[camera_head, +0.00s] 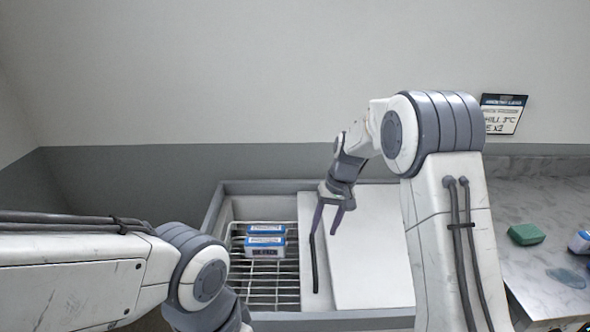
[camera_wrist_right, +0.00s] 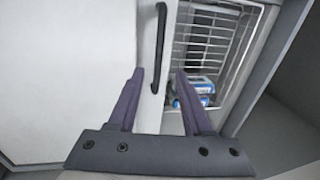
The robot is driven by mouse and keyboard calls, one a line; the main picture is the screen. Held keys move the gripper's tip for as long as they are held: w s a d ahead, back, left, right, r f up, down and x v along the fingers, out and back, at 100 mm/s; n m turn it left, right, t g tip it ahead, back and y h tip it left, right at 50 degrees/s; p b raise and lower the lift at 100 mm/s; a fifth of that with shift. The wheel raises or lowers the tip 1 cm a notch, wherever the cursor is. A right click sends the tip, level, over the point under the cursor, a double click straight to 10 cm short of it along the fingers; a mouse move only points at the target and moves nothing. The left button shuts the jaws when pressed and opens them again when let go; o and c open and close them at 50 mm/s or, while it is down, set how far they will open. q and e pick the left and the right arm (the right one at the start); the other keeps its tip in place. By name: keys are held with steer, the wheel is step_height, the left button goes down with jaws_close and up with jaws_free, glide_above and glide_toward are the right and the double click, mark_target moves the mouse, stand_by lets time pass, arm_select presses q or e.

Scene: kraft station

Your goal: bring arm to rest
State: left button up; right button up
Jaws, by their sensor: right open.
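My right gripper (camera_head: 328,218) is open and empty, above the chest unit near the black handle (camera_head: 314,262) of its white sliding lid (camera_head: 370,250). In the right wrist view the open fingers (camera_wrist_right: 155,100) point toward the handle (camera_wrist_right: 160,50), which shows between them; I cannot tell whether they touch it. My left arm comes in from the left in the head view, but its gripper is out of the frame.
The chest's left part is open and shows a wire rack (camera_head: 270,292) with blue-and-white packs (camera_head: 265,246). A marble counter (camera_head: 545,205) at right holds a green block (camera_head: 526,234). A sign (camera_head: 502,114) hangs on the wall.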

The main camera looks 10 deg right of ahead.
steer(key=s+a+r+n, duration=0.2)
steer(key=s+a+r, duration=0.1)
steer(key=s+a, duration=0.3)
steer(key=s+a+r+n, duration=0.25)
steer(key=s+a, duration=0.25)
steer(key=s, duration=0.3)
steer(key=s+n+h, duration=0.1)
steer(key=s+n, duration=0.3)
steer(key=s, duration=1.5)
steer(key=shift+s+r, duration=0.2)
steer(key=shift+s, duration=0.15)
